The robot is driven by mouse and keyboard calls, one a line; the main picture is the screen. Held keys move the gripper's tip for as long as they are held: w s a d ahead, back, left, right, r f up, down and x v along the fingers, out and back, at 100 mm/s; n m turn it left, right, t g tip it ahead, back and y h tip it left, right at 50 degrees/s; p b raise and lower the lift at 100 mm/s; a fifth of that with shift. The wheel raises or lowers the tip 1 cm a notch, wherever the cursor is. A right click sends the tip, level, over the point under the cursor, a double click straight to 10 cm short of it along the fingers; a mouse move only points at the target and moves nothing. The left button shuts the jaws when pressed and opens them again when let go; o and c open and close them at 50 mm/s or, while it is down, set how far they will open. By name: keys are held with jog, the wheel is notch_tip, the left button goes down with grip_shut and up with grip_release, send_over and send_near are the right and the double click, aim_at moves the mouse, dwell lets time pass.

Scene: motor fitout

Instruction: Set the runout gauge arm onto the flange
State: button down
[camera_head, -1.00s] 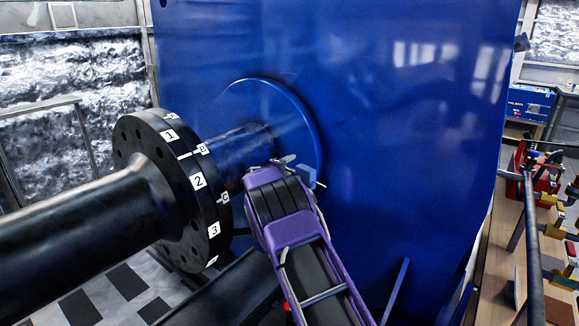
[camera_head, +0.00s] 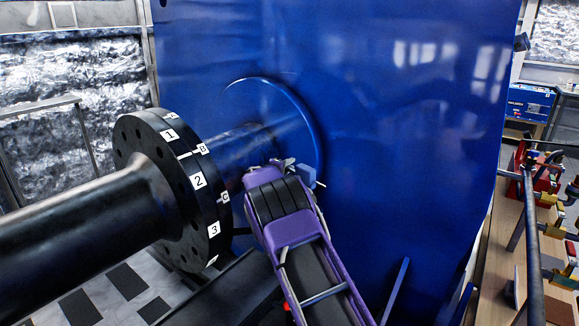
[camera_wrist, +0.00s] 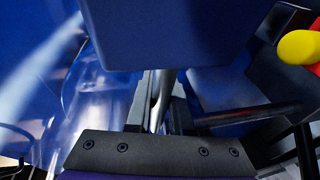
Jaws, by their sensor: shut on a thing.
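The black flange (camera_head: 170,195) is a thick bolted disc on a dark shaft, at left in the head view. Its rim carries white labels such as 1, 2 and 3. My gripper (camera_head: 287,164) is just right of the flange, in front of the blue housing, apart from the rim in the picture. It is shut on the runout gauge arm, whose blue block (camera_head: 307,175) and thin rod tip show past my wrist. In the wrist view a dark blue block (camera_wrist: 165,35) and a silver rod (camera_wrist: 160,95) sit at the jaws. The contact of the jaws is mostly hidden.
A large blue housing (camera_head: 400,130) stands close behind my gripper. The shaft (camera_head: 80,230) runs to the left. A wooden bench (camera_head: 500,235) with red and yellow parts is at right. A yellow-and-red part (camera_wrist: 300,47) shows at the wrist view's upper right.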

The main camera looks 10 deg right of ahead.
dwell(0.8)
jog(key=shift+s+a+m+g+h, duration=0.25)
jog(key=shift+s+m+g+h, duration=0.1)
jog(key=shift+m+g+h, duration=0.35)
jog(key=c, duration=0.8)
grip_release()
jog(key=shift+s+a, duration=0.1)
jog(key=b+v, duration=0.1)
jog(key=v, duration=1)
jog(key=shift+s+a, duration=0.3)
